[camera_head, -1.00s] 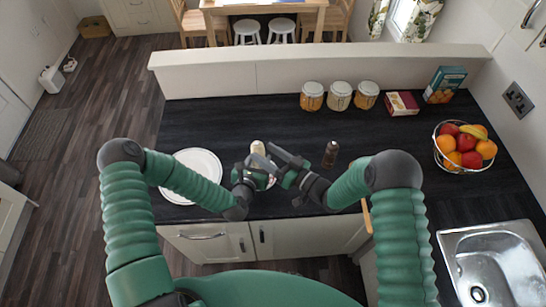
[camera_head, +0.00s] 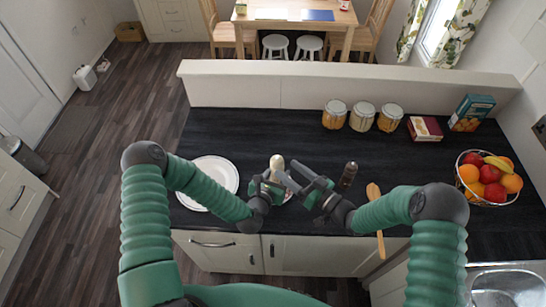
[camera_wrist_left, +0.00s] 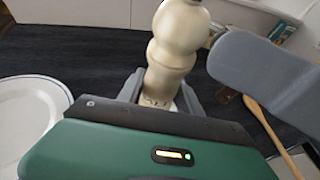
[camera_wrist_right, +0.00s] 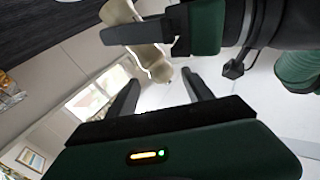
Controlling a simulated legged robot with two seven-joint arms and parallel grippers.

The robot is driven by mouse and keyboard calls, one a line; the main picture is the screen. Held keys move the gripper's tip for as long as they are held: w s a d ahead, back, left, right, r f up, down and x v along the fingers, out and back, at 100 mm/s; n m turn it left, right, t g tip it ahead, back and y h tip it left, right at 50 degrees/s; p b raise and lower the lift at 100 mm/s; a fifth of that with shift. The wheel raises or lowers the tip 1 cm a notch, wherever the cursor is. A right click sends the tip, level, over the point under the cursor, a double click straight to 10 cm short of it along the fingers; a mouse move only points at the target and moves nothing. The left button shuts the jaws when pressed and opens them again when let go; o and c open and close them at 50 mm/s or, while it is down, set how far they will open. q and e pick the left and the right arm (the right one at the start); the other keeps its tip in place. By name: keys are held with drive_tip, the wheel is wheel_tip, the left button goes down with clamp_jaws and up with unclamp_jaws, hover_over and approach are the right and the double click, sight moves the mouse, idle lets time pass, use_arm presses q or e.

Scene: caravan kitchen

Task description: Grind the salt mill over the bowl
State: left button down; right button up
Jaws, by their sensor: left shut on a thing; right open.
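The salt mill (camera_head: 276,162) is cream with a rounded top. My left gripper (camera_head: 266,184) is shut around its lower part and holds it roughly upright; lettering shows between the fingers in the left wrist view (camera_wrist_left: 172,50). My right gripper (camera_head: 292,178) is open close to the mill's right side, its fingers pointing towards it. In the right wrist view the mill's knobbed end (camera_wrist_right: 155,65) appears just beyond the open fingers (camera_wrist_right: 160,84), apart from them.
A white plate (camera_head: 213,172) lies left on the dark counter (camera_head: 250,130). A dark brown mill (camera_head: 348,174) and a wooden spoon (camera_head: 376,212) are right of my grippers. Jars (camera_head: 362,117), boxes (camera_head: 424,129) and a fruit basket (camera_head: 490,178) stand farther back and right.

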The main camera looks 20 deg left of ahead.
drive_tip(key=x, duration=0.9)
drive_tip(key=shift+a, duration=0.3)
drive_tip(key=shift+d, duration=0.25)
drive_tip(key=shift+c, duration=0.7)
drive_tip(key=shift+d, duration=0.1)
drive_tip(key=c, duration=0.5)
drive_tip(key=shift+a+f, duration=0.1)
drive_tip(key=shift+a, duration=0.1)
clamp_jaws()
drive_tip(key=shift+w+d+m+t+h, duration=0.1)
drive_tip(key=shift+m+t+h, duration=0.3)
drive_tip(key=shift+t, duration=0.15)
drive_tip(key=shift+w+d+m+t+h, duration=0.15)
drive_tip(key=shift+m+t+h, duration=0.2)
drive_tip(key=shift+t, duration=0.2)
